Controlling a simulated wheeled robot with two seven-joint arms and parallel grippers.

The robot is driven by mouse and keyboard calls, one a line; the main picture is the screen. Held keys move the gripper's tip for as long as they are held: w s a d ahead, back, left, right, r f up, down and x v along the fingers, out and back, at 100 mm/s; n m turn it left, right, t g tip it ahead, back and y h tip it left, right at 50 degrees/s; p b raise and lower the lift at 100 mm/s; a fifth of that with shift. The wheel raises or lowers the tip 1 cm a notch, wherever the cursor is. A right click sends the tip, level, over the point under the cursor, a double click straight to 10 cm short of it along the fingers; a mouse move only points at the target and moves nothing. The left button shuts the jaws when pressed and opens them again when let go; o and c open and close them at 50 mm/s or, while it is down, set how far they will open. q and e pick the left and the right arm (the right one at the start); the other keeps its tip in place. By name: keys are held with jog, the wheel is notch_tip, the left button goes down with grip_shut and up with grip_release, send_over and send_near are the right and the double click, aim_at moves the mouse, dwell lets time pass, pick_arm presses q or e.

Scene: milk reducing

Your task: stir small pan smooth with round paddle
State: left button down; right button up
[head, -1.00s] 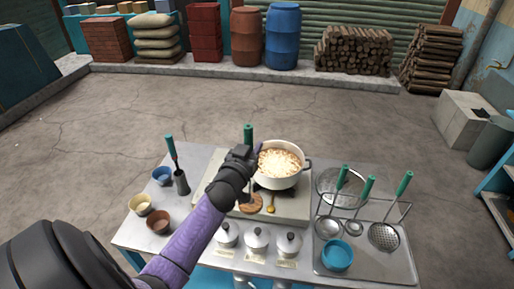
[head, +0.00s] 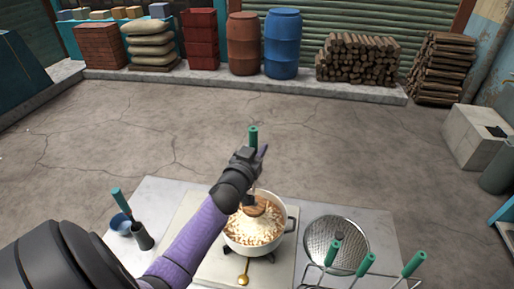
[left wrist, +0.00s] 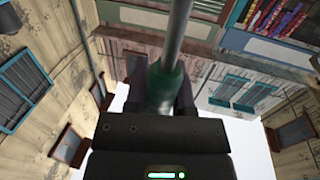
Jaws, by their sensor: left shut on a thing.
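The small white pan (head: 287,236) stands on the cooktop and holds a lumpy cream-and-brown mixture (head: 255,231). My left gripper (head: 251,157) is above the pan's far side, shut on the green handle (head: 253,135) of the round paddle. The handle and its metal shaft also show between the jaws in the left wrist view (left wrist: 167,88). The paddle's round brown head (head: 256,207) is within the pan's outline near the back. I cannot tell whether it touches the mixture. My right gripper is not in view.
A perforated skimmer or strainer (head: 336,244) and green-handled utensils (head: 413,264) on a rack stand right of the pan. A dark holder (head: 143,236) and blue bowl (head: 121,223) are at left.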

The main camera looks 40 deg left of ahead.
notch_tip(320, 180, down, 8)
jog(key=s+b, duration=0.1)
jog(key=b, duration=0.7)
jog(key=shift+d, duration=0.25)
